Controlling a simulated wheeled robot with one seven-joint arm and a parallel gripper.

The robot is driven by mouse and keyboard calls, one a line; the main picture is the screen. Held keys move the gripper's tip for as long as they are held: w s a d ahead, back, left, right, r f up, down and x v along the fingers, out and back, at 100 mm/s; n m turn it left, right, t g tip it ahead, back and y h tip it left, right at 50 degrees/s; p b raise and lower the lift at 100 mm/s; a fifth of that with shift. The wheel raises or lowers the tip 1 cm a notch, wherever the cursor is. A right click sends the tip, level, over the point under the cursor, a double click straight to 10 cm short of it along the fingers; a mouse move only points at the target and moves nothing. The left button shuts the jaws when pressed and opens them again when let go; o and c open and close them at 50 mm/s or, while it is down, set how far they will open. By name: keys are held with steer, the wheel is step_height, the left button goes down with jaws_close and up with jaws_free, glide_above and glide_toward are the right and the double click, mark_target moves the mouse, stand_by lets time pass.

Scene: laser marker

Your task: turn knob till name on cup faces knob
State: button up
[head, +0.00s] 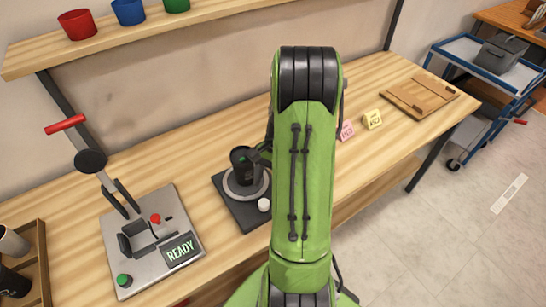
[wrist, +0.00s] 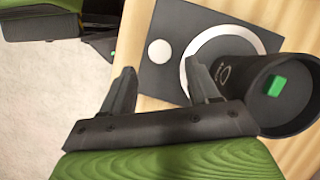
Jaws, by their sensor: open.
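A black cup (head: 243,163) stands on a dark turntable base (head: 228,202) with a pale ring. It also shows in the wrist view (wrist: 250,112), with a green piece (wrist: 275,86) inside. A light oval mark with lettering (wrist: 221,73), too small to read, is on the cup's side, on the left in the wrist view. The round white knob (wrist: 159,51) is on the base beside the ring; it also shows in the head view (head: 264,204). My gripper (wrist: 165,70) is open and empty. The knob appears between and beyond its fingertips; the right finger overlaps the ring near the cup.
A machine with a red-handled lever and a READY display (head: 180,250) stands left of the turntable. Coloured cups (head: 128,11) stand on the shelf above. My arm hides the middle bench.

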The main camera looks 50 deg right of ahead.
steer(key=p+v, duration=0.2)
steer(key=v, duration=0.7)
steer(key=shift+d+r+p, duration=0.15)
steer(key=shift+r+p, duration=0.15)
steer(key=shift+r, duration=0.1)
steer(key=w+a+r+n+t+h, duration=0.1)
steer(key=a+r+n+t+h, duration=0.15)
steer(key=a+r+n, duration=0.7)
steer(key=s+a+r+n+t+h, duration=0.1)
steer(key=s+a+r+n+t, duration=0.1)
steer(key=a, duration=0.5)
steer(key=s+a+r+n+t+h, duration=0.1)
steer(key=s+a+n+t, duration=0.1)
steer(key=s+a+n, duration=0.2)
steer(key=s+a, duration=0.3)
steer(key=shift+r, duration=0.4)
steer(key=shift+n, duration=0.25)
